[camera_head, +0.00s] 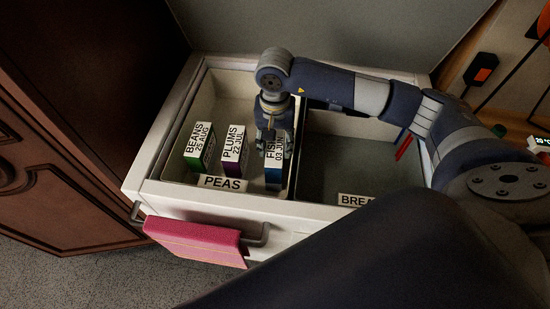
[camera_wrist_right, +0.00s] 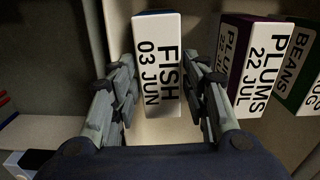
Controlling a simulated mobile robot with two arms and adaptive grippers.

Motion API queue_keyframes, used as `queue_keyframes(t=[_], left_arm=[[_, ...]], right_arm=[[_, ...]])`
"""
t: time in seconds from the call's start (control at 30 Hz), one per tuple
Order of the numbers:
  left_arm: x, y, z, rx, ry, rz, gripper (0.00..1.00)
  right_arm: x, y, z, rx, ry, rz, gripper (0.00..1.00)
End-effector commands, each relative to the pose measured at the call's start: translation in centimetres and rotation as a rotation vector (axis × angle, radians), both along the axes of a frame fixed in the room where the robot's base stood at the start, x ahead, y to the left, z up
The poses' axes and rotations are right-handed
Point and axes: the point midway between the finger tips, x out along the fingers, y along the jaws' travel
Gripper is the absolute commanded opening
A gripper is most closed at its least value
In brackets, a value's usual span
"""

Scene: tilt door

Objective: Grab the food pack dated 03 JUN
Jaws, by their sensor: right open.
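The FISH pack (camera_wrist_right: 158,62), a white-faced box with blue sides dated 03 JUN, stands in the drawer's left compartment. In the head view the FISH pack (camera_head: 274,173) is partly covered by my right gripper (camera_head: 273,143). In the wrist view my right gripper (camera_wrist_right: 160,92) is open, with one finger on each side of the pack; I cannot tell whether they touch it. The purple PLUMS pack (camera_head: 233,149), dated 22 JUL, and the green BEANS pack (camera_head: 199,145), dated 25 AUG, stand to its left in the head view. My left gripper is not in view.
The open drawer (camera_head: 150,160) has a PEAS label (camera_head: 222,182) on its left compartment. A divider separates the right compartment (camera_head: 340,150), which holds a red item (camera_head: 403,147) at its right side. A pink cloth (camera_head: 197,240) hangs on the front handle. A brown door (camera_head: 50,190) stands left.

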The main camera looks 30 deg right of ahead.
Motion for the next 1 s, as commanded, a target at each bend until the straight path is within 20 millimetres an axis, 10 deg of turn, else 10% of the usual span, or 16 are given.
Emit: queue_keyframes(t=[0.33, 0.53, 1.0], left_arm=[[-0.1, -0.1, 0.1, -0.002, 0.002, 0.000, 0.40], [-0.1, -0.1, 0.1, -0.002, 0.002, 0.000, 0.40], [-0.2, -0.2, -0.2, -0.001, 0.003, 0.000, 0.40]], right_arm=[[0.0, 0.0, -1.0, -0.001, -0.001, 0.000, 0.42], [0.0, 0.0, -1.0, -0.001, -0.001, 0.000, 0.00], [0.2, 0.0, 0.9, 0.001, -0.008, 0.001, 0.00]])
